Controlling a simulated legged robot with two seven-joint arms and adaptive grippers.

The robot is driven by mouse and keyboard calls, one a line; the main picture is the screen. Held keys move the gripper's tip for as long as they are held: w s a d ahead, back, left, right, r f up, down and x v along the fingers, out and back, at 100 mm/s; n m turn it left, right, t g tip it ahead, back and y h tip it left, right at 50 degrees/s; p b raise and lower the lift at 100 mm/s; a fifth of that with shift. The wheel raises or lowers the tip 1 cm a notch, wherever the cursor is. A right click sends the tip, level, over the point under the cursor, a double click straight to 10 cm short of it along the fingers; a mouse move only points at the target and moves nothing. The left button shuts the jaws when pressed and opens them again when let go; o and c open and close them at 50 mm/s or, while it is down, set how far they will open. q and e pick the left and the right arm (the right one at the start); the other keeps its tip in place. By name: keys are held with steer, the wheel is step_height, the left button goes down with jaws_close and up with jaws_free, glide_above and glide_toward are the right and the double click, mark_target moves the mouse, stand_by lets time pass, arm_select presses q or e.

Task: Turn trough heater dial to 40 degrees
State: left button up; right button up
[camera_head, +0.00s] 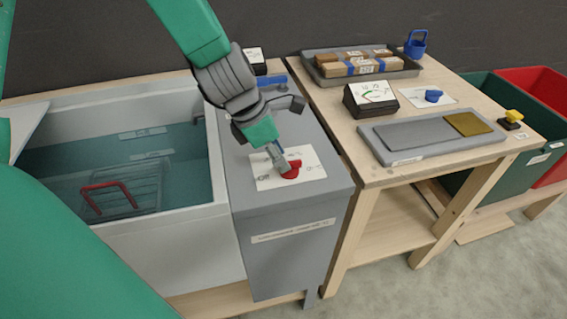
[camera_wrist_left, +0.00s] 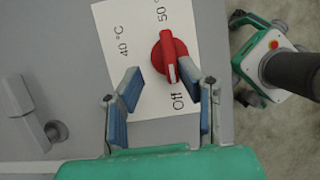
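The red heater dial (camera_head: 291,170) sits on a white label plate (camera_head: 312,178) on top of the grey heater box beside the water trough. In the left wrist view the dial (camera_wrist_left: 168,55) has a raised bar running between the "50 °C" and "Off" marks. The "40 °C" mark (camera_wrist_left: 122,43) is to the left of the dial. My left gripper (camera_head: 279,158) is at the dial in the head view. In the wrist view its fingers (camera_wrist_left: 160,76) are apart, with the dial's lower part between the tips; contact is unclear. My right gripper is not in view.
The trough (camera_head: 215,165) holds water and a rack with a red handle (camera_head: 108,188). A lever-like grey part (camera_wrist_left: 30,110) lies left of the plate. A wooden table (camera_head: 340,128) at the right carries a gauge box (camera_head: 370,98), blue knob and trays.

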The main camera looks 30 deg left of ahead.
mark_target(297, 170)
arm_select(q)
steer(key=shift+w+f, duration=0.1)
steer(key=shift+f, duration=0.35)
steer(key=shift+d, duration=0.2)
steer(key=d, duration=0.2)
steer(key=shift+w+d+r, duration=0.15)
steer(key=shift+d+r, duration=0.05)
steer(key=shift+d, duration=0.3)
steer(key=c, duration=0.6)
jaws_close()
steer(key=shift+a+f, duration=0.2)
steer(key=shift+a, duration=0.8)
steer(key=shift+d, duration=0.15)
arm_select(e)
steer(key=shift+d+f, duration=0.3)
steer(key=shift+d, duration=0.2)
arm_select(q)
steer(key=shift+s+d, duration=0.1)
steer(key=shift+s, duration=0.1)
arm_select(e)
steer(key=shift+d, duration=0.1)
